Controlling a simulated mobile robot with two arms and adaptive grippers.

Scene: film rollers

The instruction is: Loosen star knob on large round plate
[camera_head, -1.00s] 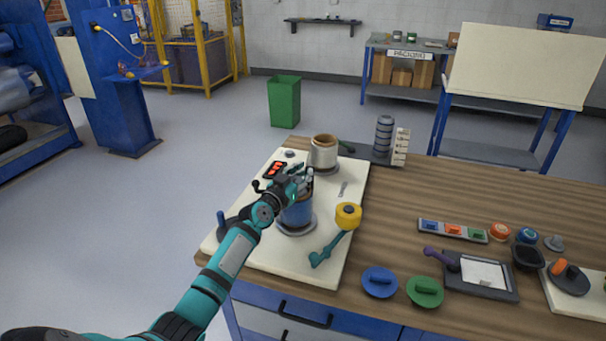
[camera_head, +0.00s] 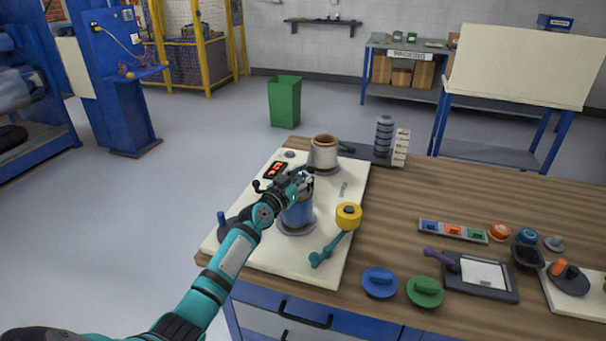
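A blue cylinder (camera_head: 297,212) stands upright on a round grey plate (camera_head: 299,228) on the white board (camera_head: 262,257). My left gripper (camera_head: 303,184) is right over the top of this cylinder, pointing away from me to the right. It hides the cylinder's top, and I see no star knob there. Its fingers are small and dark, so whether they are open or shut on something is unclear. A white cylinder with a brown top (camera_head: 324,153) stands behind on another round grey plate. My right gripper is out of view.
A red-lit device (camera_head: 274,170) lies behind the gripper. Blue (camera_head: 380,283) and green (camera_head: 425,291) discs lie at the front. The wooden table (camera_head: 400,215) is clear in the middle.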

